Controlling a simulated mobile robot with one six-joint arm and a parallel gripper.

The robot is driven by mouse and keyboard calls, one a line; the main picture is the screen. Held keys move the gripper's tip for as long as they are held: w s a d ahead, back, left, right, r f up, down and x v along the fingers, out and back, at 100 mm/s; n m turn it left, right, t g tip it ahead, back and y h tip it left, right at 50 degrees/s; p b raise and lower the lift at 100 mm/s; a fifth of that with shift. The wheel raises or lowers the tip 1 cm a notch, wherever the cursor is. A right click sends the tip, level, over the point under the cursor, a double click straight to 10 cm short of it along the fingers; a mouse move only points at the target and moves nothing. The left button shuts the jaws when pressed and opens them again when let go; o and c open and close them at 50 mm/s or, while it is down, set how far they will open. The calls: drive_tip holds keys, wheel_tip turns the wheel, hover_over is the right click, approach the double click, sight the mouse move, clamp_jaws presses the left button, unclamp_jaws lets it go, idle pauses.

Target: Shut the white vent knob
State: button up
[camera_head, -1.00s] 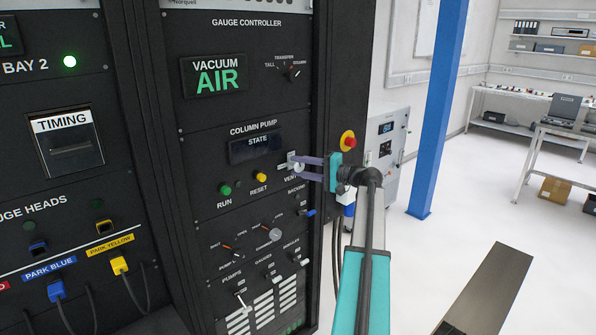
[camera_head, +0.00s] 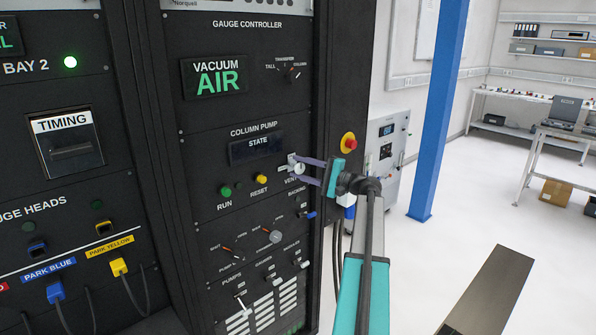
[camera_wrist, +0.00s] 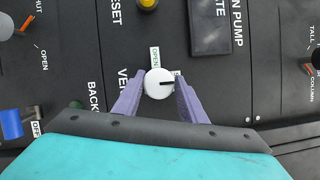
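The white vent knob (camera_head: 299,168) is on the column pump panel, right of the yellow button. In the wrist view the knob (camera_wrist: 158,84) has a black pointer line aimed to the picture's right, at a label mostly hidden by a finger. A green OPEN label (camera_wrist: 155,57) sits above the knob there. My gripper (camera_head: 308,171) is at the panel, one purple finger above the knob and one below. In the wrist view the fingers of my gripper (camera_wrist: 160,85) stand either side of the knob with slight gaps, so it looks open.
The yellow RESET button (camera_head: 261,179) and green RUN button (camera_head: 225,191) lie left of the knob. A blue-tipped BACKING lever (camera_head: 311,213) is just below. A red emergency button (camera_head: 348,142) is close on the right. Small knobs and levers fill the lower panel.

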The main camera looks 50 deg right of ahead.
drive_tip(key=shift+o, duration=1.3)
drive_tip(key=shift+f, duration=0.1)
drive_tip(key=shift+s, duration=0.2)
drive_tip(key=b+v, duration=0.3)
drive_tip(key=v, duration=1)
drive_tip(key=shift+s, duration=0.25)
